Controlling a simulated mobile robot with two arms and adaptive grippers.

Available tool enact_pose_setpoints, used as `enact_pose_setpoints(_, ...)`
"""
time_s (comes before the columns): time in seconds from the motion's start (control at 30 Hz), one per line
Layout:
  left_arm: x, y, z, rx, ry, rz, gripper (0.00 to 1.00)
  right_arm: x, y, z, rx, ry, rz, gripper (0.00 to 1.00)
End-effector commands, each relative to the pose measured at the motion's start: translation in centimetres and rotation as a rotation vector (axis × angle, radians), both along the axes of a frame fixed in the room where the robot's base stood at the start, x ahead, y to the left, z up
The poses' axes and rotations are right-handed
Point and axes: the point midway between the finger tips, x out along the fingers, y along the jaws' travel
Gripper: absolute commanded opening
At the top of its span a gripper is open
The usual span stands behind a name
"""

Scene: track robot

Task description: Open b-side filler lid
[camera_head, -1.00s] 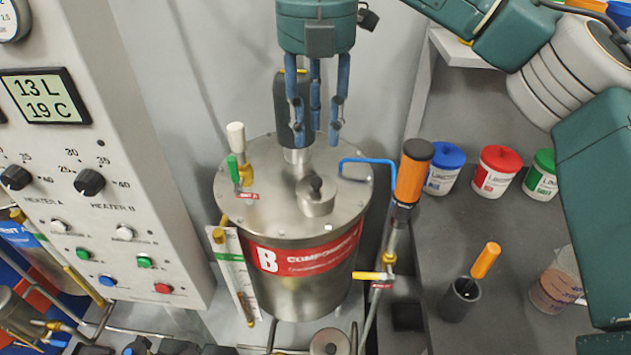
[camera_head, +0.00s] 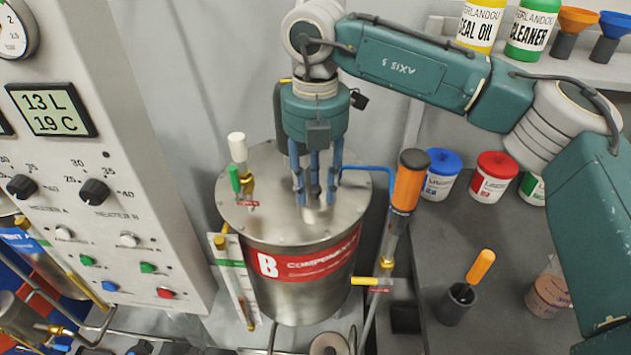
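The b-side tank (camera_head: 300,285) is a steel drum with a red "B COMPONENT" label and a flat round top. My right gripper (camera_head: 316,192) points down over the front middle of the top, its blue fingers around the spot of the small steel filler lid (camera_head: 316,215). Only a small pale part of the lid shows between and below the fingertips; its black knob is hidden. The fingers stand apart, but I cannot tell whether they touch the lid. My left gripper is not in view.
A white-handled valve (camera_head: 238,150) and a green-handled valve (camera_head: 236,180) stand on the tank top's left. Blue (camera_head: 441,175) and red (camera_head: 492,177) tubs stand on the bench.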

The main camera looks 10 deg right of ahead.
Motion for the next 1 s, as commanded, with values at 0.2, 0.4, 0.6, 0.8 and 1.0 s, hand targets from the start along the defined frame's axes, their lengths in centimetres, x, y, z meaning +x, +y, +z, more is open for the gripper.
enact_pose_setpoints(0.2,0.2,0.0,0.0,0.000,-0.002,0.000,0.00,0.0,0.0,0.0,0.000,0.000,0.000,0.08)
enact_pose_setpoints(0.4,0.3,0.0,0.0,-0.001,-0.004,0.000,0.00,0.0,0.0,0.0,0.000,0.000,0.000,0.00)
enact_pose_setpoints(0.6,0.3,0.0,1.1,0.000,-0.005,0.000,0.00,0.2,0.0,0.6,0.007,0.041,-0.004,0.00)
enact_pose_setpoints(0.8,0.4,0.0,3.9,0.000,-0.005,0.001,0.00,0.9,-0.1,1.5,0.033,0.173,-0.005,0.00)
enact_pose_setpoints(1.0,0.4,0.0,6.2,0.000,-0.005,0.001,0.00,1.5,-0.2,1.9,0.056,0.286,-0.003,0.00)
